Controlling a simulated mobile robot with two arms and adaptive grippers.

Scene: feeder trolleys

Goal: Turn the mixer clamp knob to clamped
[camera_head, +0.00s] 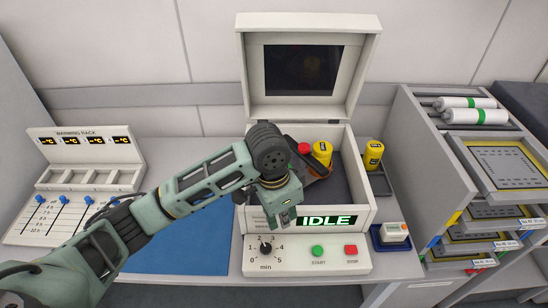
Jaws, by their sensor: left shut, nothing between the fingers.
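The mixer (362,205) stands on the bench with its lid (357,50) raised and a dark panel inside the lid. In its open chamber are a red knob-like cap (304,148) and a yellow jar (322,152), beside a dark holder partly hidden by my left arm. I cannot tell whether the red part is the clamp knob or how it is turned. My left gripper (287,219) points down at the mixer's front, just left of the green IDLE display (328,221). It is shut and empty. My right gripper is not in view.
Below are a minute dial (265,248), green start button (318,251) and red stop button (351,250). A yellow jar (373,154) stands right of the mixer. A warming rack (85,150) is left, a blue mat (180,245) in front, a trolley (415,150) with trays right.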

